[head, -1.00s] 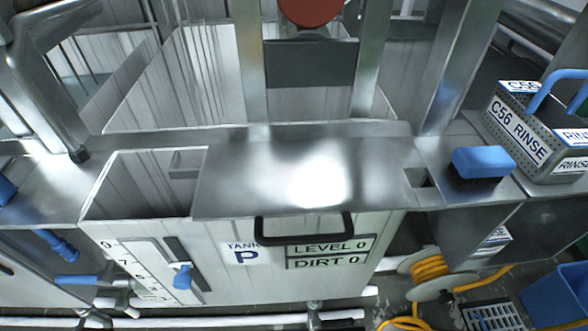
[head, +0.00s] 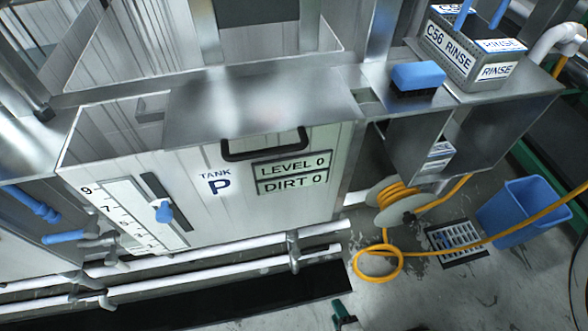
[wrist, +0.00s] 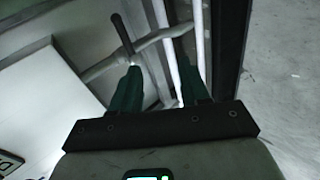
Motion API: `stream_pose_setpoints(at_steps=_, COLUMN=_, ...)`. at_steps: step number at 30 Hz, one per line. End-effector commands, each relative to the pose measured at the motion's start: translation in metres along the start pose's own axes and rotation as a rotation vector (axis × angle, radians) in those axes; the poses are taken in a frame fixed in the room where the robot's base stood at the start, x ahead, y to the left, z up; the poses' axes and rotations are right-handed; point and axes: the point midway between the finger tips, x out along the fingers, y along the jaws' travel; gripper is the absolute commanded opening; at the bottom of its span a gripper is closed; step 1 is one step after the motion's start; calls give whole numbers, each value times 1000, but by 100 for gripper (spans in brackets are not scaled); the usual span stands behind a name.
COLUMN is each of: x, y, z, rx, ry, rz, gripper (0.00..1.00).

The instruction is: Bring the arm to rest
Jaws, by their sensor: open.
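My gripper (wrist: 155,85) shows in the wrist view with two green fingers spread apart. Nothing is between them except a view of the white pipes (wrist: 182,55) and a dark handle-like bar behind. A small dark green piece (head: 343,314) at the bottom edge of the head view may be part of my gripper; I cannot be sure. The rest of my arm does not show in the head view. Tank P (head: 215,185) stands ahead, with a partly covering metal lid (head: 255,100) and a black handle.
A blue brush (head: 418,76) and a C56 RINSE basket (head: 465,55) stand on the ledge at the right. A hose reel (head: 395,200) with yellow hose, a floor drain (head: 457,243) and a blue bin (head: 522,208) are below. White pipes (head: 200,255) run below the tank. Open floor lies bottom right.

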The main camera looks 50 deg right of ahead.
Motion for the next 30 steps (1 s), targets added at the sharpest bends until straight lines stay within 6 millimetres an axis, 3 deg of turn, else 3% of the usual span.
stream_pose_setpoints(at_steps=10, x=23, y=40, z=11, rx=165, ry=70, rz=-155, gripper=46)
stream_pose_setpoints(at_steps=17, x=31, y=97, z=10, rx=363, ry=66, rz=-359, gripper=46)
stream_pose_setpoints(at_steps=23, x=16, y=151, z=1, rx=538, ry=-28, rz=-533, gripper=46)
stream_pose_setpoints(at_steps=30, x=-30, y=214, z=-13, rx=730, ry=-226, rz=-673, gripper=46)
